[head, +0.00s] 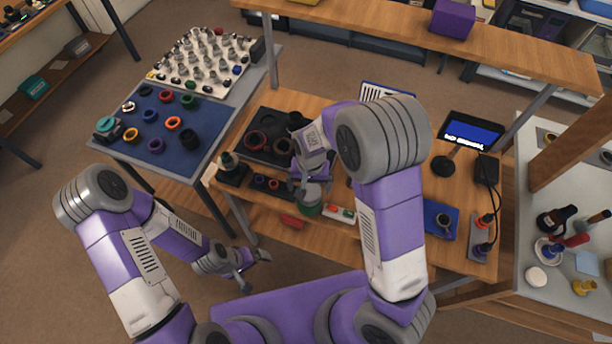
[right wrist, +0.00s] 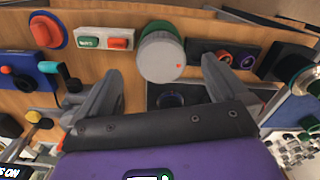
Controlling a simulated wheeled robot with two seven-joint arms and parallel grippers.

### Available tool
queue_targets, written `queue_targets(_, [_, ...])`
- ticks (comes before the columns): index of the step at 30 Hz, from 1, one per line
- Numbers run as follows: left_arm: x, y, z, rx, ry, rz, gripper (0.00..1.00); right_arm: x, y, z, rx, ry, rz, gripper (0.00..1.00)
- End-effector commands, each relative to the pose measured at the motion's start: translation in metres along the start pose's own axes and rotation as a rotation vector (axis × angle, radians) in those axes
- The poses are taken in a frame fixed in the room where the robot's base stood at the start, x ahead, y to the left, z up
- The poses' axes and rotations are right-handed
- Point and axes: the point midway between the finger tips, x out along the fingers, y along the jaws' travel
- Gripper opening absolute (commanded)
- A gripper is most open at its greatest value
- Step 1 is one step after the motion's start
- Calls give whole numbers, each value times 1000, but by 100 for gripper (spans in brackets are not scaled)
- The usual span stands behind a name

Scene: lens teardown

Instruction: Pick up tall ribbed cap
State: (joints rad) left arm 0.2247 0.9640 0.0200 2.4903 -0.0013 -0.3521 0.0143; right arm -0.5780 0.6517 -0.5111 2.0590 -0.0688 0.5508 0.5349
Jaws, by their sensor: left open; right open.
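A round, upright cylinder with a pale grey top and green side (head: 311,207) stands at the front of the wooden bench. It looks like the tall ribbed cap, though I cannot make out its ribs clearly in the head view. In the right wrist view this cap (right wrist: 163,58) lies ahead of and between my fingers. My right gripper (head: 303,184) is open just above it, and nothing is between the jaws; it also shows in the right wrist view (right wrist: 162,75). My left gripper (head: 258,271) is open and empty, low in front of the bench.
A button box (head: 341,212) is right of the cap, and a dark strip with rings (head: 258,183) is left. A dark tray (head: 257,151) is behind. A blue mat (head: 208,120) with rings covers the left table.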

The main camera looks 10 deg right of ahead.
Motion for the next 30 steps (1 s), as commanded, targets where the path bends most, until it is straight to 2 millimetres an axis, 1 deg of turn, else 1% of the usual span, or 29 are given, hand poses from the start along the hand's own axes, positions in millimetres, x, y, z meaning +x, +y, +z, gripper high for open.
queue_targets(1, [-2,0,0,0,-1,0,100,-7,-2,-2,5,5,4,100])
queue_targets(4, [0,0,1,0,-1,0,100,-2,-2,-2,10,3,10,100])
queue_targets(11, [4,-2,0,-1,-2,0,100,26,0,-5,11,1,10,100])
queue_targets(15, [6,-2,0,0,-2,0,100,48,2,-9,11,1,11,100])
queue_targets(18, [7,-3,0,0,-1,0,100,60,2,-8,9,2,10,100])
queue_targets(21, [7,-3,0,0,-1,0,100,65,1,-9,8,3,8,100])
queue_targets(27, [7,-3,0,0,-1,0,100,65,1,-9,8,4,7,100])
queue_targets(28, [7,-3,0,0,-1,0,100,65,1,-9,8,4,7,98])
queue_targets(30, [7,-3,0,0,-1,0,100,65,1,-9,8,4,7,88])
